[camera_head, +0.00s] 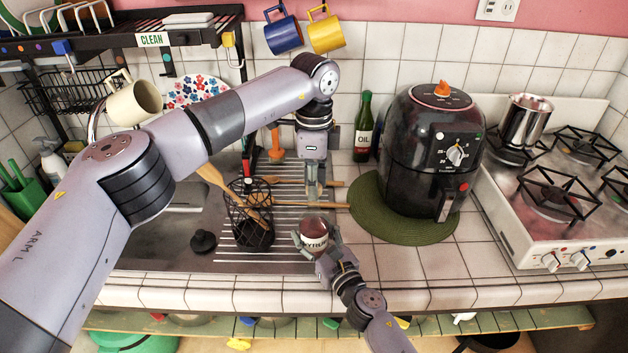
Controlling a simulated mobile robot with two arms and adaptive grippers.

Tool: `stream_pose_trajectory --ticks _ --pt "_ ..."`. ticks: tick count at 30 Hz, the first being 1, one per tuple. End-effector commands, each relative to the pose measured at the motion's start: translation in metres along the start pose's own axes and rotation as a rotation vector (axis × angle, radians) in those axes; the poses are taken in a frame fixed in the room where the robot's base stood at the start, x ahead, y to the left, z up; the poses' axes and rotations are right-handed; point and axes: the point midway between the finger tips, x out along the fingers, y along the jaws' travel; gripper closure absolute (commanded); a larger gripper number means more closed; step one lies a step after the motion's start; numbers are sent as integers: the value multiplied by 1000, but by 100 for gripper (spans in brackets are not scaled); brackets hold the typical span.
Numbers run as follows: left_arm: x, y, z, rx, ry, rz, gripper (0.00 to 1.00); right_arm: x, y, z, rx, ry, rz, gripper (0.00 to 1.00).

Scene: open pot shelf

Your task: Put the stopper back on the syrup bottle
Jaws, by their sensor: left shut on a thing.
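The syrup bottle (315,240) is a small round vessel with a dark red top and a white label with partly covered dark lettering. It stands upright near the front counter edge. My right gripper (317,246) comes from below with a finger on each side of it, closed around it. My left gripper (313,190) points down from above, behind and over the bottle, with a clear gap between them. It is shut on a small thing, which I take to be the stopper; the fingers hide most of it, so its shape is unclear.
A black wire utensil holder (248,220) with wooden spoons stands left of the bottle, and a black plug-like knob (203,242) lies farther left. A green mat (405,228) under a black air fryer (430,150) is on the right. A green oil bottle (364,130) stands behind.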

Motion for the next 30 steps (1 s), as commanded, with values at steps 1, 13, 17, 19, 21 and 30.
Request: stream_pose_trajectory --ticks 1,13,17,19,21,30 --pt "1 0 0 0 0 0 84 0 0 0 0 0 0 92" --pt "10 0 0 0 0 0 84 0 0 0 0 0 0 92" --pt "11 0 0 0 0 0 70 0 0 0 0 0 0 92" --pt "11 0 0 0 0 0 65 0 0 0 0 0 0 92" --pt "11 0 0 0 0 0 60 0 0 0 0 0 0 92" --pt "10 0 0 0 0 0 50 0 0 0 0 0 0 92"
